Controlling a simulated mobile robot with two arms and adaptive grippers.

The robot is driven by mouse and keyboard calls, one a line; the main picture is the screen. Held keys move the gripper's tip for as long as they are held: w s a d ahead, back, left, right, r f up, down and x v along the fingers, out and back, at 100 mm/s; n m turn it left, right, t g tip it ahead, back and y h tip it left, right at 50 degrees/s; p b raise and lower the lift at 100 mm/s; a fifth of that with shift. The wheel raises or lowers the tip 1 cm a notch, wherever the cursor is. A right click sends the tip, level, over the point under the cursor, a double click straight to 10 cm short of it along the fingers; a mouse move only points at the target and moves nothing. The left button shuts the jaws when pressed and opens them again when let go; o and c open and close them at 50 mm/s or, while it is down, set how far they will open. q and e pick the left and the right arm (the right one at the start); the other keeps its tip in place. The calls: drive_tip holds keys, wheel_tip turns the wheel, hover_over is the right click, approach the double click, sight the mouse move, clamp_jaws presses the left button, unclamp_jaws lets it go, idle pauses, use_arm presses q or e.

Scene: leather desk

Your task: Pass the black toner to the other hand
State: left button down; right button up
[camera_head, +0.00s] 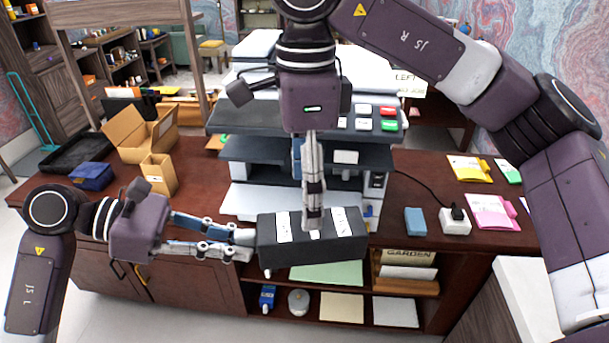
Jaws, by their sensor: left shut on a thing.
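The black toner (345,246) is a long dark box with white labels on it, held level in front of the printer (255,160). My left gripper (246,245) comes in from the left and is shut on the toner's left end. My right gripper (314,222) points straight down from above, its fingertips at the middle of the toner's upper side, between the white labels. Its fingers show edge-on, so I cannot tell whether they are apart or closed, or whether they touch the toner.
Cardboard boxes (138,132), a dark blue box (91,176) and a black tray (80,152) stand on the left of the wooden desk. A blue block (415,221), a white socket box (456,222) and coloured packets (492,211) lie on the right. Shelves sit below.

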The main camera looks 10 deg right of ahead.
sight(306, 234)
wheel_tip(306, 234, down, 10)
drive_tip(key=shift+r, duration=0.1)
idle(0.4)
drive_tip(key=c, duration=1.4)
use_arm(q)
drive_tip(key=c, duration=1.8)
unclamp_jaws()
use_arm(e)
drive_tip(key=shift+c, duration=0.6)
use_arm(q)
drive_tip(key=shift+o, duration=0.2)
